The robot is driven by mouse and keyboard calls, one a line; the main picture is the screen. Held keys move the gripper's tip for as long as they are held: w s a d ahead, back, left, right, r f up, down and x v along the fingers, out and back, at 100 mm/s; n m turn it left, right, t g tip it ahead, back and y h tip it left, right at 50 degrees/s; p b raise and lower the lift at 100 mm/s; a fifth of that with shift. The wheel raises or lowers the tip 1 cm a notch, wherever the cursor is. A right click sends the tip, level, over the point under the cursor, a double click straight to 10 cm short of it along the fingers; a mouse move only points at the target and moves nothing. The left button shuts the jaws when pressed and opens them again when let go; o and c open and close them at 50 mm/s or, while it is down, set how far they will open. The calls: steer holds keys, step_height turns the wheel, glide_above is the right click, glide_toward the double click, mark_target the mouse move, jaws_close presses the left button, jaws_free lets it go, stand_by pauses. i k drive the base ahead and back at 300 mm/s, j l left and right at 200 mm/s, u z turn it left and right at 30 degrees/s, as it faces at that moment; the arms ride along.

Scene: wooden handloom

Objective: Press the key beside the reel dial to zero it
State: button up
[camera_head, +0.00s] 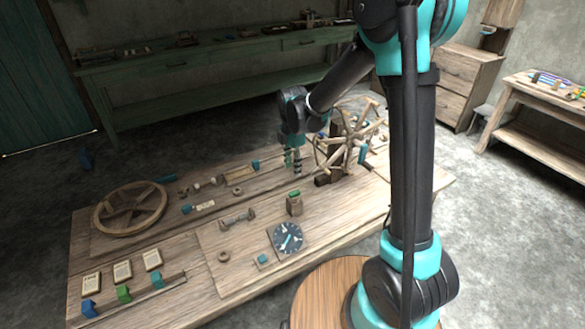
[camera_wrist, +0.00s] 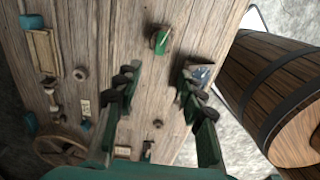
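The round dark dial (camera_head: 287,238) with a pale teal hand lies on the near part of the wooden table. The small teal key (camera_head: 262,259) sits on a little wooden plate just left of it. My gripper (camera_head: 292,166) hangs above the table, well behind the dial and key and apart from both. In the wrist view my gripper (camera_wrist: 158,78) has its fingers spread with nothing between them. The dial (camera_wrist: 203,74) shows partly behind the right finger there. I cannot make out the key in that view.
A spoked wooden reel (camera_head: 350,143) stands right of my gripper. A small green-topped block (camera_head: 294,203) stands between gripper and dial. A wooden wheel (camera_head: 130,207), label cards and coloured blocks lie left. A barrel (camera_wrist: 275,85) stands beside the table.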

mark_target(262, 258)
steer(key=l+u, duration=0.15)
steer(key=l, duration=0.25)
steer(key=k+l+u, duration=0.2)
steer(key=l, duration=0.2)
steer(key=l+u, duration=0.15)
steer(key=l, duration=0.3)
steer(key=k+l+u, duration=0.2)
steer(key=l, duration=0.15)
